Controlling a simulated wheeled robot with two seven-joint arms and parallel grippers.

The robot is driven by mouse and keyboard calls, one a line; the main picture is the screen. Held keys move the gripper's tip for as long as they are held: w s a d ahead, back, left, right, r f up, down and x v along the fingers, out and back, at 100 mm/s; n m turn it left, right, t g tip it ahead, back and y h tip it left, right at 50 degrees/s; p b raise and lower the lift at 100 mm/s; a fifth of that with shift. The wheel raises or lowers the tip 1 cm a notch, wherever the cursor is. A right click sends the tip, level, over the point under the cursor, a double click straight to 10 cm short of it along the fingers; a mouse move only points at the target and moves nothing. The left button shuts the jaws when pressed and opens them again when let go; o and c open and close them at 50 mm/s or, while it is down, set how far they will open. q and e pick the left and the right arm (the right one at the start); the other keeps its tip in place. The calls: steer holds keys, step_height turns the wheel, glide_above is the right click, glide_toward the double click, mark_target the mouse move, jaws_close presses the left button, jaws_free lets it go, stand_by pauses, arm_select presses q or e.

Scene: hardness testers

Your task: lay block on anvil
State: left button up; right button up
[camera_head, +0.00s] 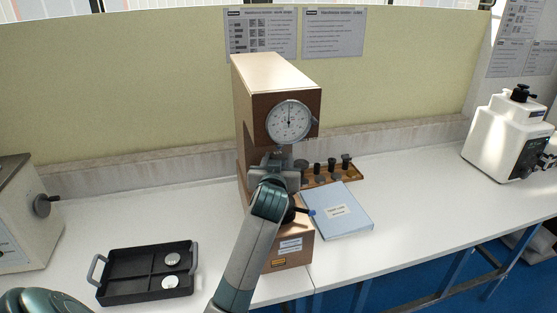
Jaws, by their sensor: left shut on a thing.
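The hardness tester (275,80), a wood-coloured machine with a round dial (289,121), stands in the middle of the bench. My left arm reaches up in front of it. My left gripper (286,178) is in the tester's gap, below the dial, and is shut on a block. My own wrist hides the held block and the anvil, so I cannot tell whether they touch. Two round silvery blocks (171,259) (169,282) lie in the right-hand compartments of a black tray (124,293) at the left front. My right gripper is not in view.
A blue folder (346,222) lies right of the tester, close to my wrist. Behind it is a wooden rack (345,176) with several dark parts. A white machine (505,140) stands far right, a grey one (20,225) far left. The bench right of the folder is clear.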

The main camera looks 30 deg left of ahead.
arm_select(q)
steer(key=shift+f, duration=0.15)
stand_by(0.3)
steer(key=o, duration=1.4)
steer(key=shift+c, duration=1.3)
steer(key=f+p+v, duration=0.1)
steer(key=p+v, duration=0.2)
steer(key=v, duration=0.4)
steer(key=shift+r, duration=0.15)
